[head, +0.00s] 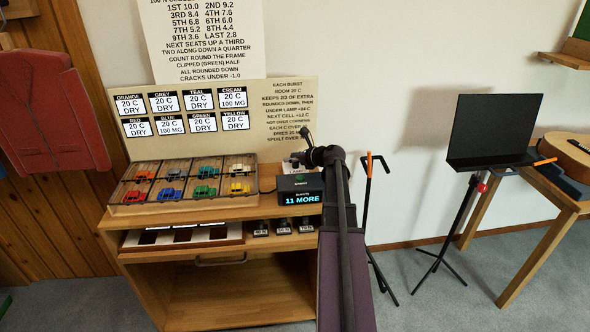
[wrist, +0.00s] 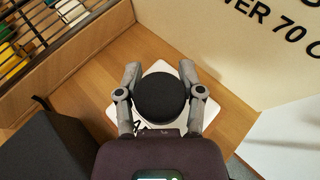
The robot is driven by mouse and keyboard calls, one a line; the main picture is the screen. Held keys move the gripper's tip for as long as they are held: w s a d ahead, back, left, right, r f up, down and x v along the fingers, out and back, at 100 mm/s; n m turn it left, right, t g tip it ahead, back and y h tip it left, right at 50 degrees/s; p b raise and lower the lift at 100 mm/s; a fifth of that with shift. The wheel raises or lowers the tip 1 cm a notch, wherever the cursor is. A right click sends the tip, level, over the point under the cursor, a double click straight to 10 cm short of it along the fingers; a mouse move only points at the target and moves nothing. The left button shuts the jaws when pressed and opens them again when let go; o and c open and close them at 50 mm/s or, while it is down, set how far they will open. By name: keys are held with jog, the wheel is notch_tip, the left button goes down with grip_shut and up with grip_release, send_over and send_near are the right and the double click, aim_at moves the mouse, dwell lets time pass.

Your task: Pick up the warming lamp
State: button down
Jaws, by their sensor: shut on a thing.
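A round black thing, apparently the top of the warming lamp (wrist: 160,98), sits between the fingers of my gripper (wrist: 160,72) in the wrist view. My gripper is shut on it, one finger at each side. A white square plate (wrist: 190,76) shows beneath it on the wooden top, with dark lettering partly hidden. I cannot tell whether the lamp touches the plate. In the head view my gripper (head: 302,148) is at the back right of the bench, and my arm hides most of the lamp.
A black box (head: 300,190) reading "11 MORE" stands just in front. A compartmented tray (head: 128,209) of coloured toy cars lies to the left. A lettered board (head: 250,95) rises behind. An orange-tipped stand (head: 368,200) stands to the right of my arm.

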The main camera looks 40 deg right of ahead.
jog(key=shift+r, duration=0.1)
notch_tip(320, 180, up, 10)
jog(key=p, duration=0.9)
jog(key=shift+f+p, duration=0.2)
jog(key=shift+p, duration=0.2)
dwell(0.9)
